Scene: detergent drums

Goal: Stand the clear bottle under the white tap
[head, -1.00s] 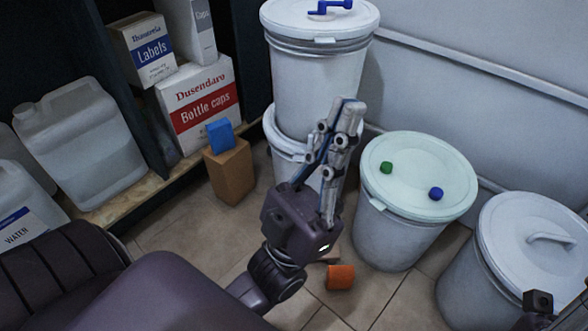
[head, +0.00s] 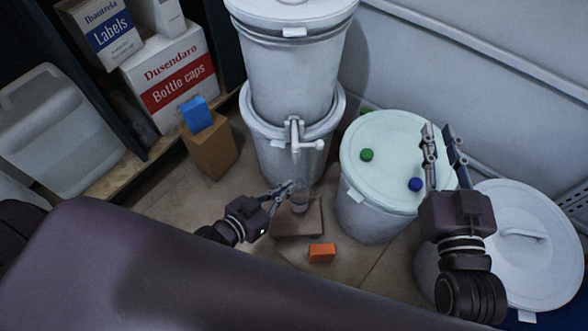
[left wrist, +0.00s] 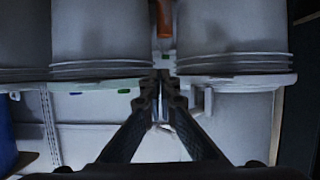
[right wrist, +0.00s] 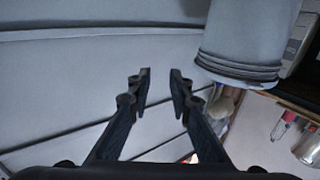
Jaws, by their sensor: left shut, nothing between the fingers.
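The white tap (head: 297,138) sticks out from the front of the lower drum in the stacked pair. The clear bottle (head: 299,199) looks small, greyish and upright on a low brown block (head: 298,224), below the tap's spout in the head view. My left gripper (head: 288,187) is shut and empty, its fingertips just left of the bottle; whether they touch it, I cannot tell. The left wrist view shows its fingers (left wrist: 161,78) close together, with the bottle not clear there. My right gripper (head: 441,133) is open and empty above the drums at the right.
A pale-lidded drum (head: 392,140) with green and blue caps stands right of the tap. Another lidded drum (head: 525,260) is further right. An orange block (head: 321,253) lies in front. A brown box (head: 210,150) with a blue block (head: 196,114) stands left.

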